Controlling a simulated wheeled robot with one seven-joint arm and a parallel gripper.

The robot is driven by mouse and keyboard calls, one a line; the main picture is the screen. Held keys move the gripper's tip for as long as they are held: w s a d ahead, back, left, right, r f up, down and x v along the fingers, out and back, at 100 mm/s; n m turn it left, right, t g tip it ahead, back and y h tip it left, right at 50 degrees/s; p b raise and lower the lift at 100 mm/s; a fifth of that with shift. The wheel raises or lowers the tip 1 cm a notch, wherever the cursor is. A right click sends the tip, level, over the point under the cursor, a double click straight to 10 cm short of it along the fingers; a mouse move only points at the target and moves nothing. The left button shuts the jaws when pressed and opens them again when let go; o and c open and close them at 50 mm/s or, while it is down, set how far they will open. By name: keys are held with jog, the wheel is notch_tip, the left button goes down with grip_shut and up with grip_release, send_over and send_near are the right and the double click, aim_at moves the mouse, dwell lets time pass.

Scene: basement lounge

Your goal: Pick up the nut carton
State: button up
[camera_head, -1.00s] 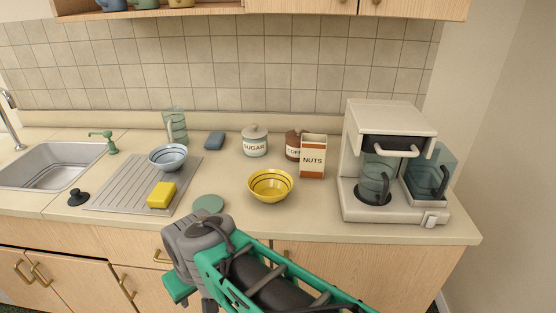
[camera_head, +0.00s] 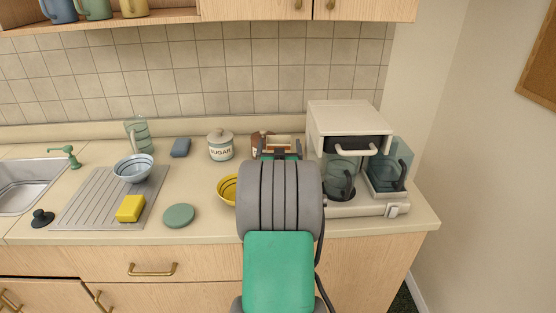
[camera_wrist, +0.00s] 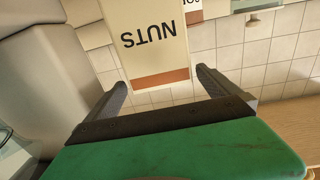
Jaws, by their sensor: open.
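The nut carton (camera_wrist: 148,42) is cream with an orange-brown band and the word NUTS, which reads upside down in the wrist view. In the head view it is mostly hidden behind my arm; only its top (camera_head: 285,139) shows. My gripper (camera_wrist: 163,84) is open, its two dark fingers pointing at the carton. The carton's banded end lies between the fingers' lines, just beyond or near the tips; I see no contact. In the head view the gripper (camera_head: 280,152) is largely hidden by my wrist.
The coffee maker (camera_head: 350,117) stands close on the right. The yellow bowl (camera_head: 227,188) is partly hidden at left. The sugar jar (camera_head: 220,146) and a brown canister (camera_head: 257,142) stand near the carton. A green disc (camera_head: 179,215) lies on the counter (camera_head: 200,188).

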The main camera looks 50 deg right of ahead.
jog(key=p+x, duration=0.1)
jog(key=x, duration=0.5)
jog(key=shift+p, duration=0.35)
jog(key=shift+c, duration=0.4)
jog(key=shift+r, duration=0.15)
jog(key=c, duration=2)
jog(key=shift+c, duration=0.2)
